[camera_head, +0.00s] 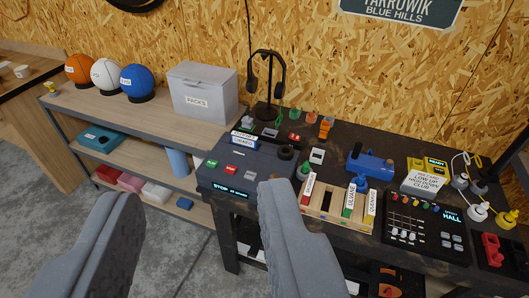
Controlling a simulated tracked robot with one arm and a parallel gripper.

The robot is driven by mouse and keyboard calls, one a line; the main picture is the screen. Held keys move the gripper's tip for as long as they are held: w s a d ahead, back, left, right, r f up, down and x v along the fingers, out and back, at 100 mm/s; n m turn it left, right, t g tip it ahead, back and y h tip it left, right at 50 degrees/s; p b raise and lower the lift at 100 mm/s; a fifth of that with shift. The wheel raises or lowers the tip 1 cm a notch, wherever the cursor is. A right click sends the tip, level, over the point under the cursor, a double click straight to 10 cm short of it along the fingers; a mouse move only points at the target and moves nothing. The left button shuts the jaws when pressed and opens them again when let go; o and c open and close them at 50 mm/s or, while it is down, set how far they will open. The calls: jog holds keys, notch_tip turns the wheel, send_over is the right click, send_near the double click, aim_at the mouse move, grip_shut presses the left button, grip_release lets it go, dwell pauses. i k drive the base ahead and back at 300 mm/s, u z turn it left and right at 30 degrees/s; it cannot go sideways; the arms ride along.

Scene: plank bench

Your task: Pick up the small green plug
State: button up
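My gripper (198,200) is open and empty in the foreground, its two grey fingers wide apart. Its fingertips are in front of the dark bench and some way short of the things on it. A small green piece (294,116) stands at the back of the bench, right of the headphone stand. Another small green rounded piece (303,171) sits near the wooden rack's left end. Both are too small for me to tell which is the plug.
The dark bench (256,178) is crowded. It carries a headphone stand (267,88), wooden rack (337,217), blue tool (370,163) and black pad controller (425,227). A shelf (152,114) at left holds several balls and a grey box (204,92). Grey floor is clear at lower left.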

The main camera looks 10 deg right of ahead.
aim_at(305, 170)
jog(key=u, duration=0.15)
jog(key=i, duration=1.6)
jog(key=z, duration=0.55)
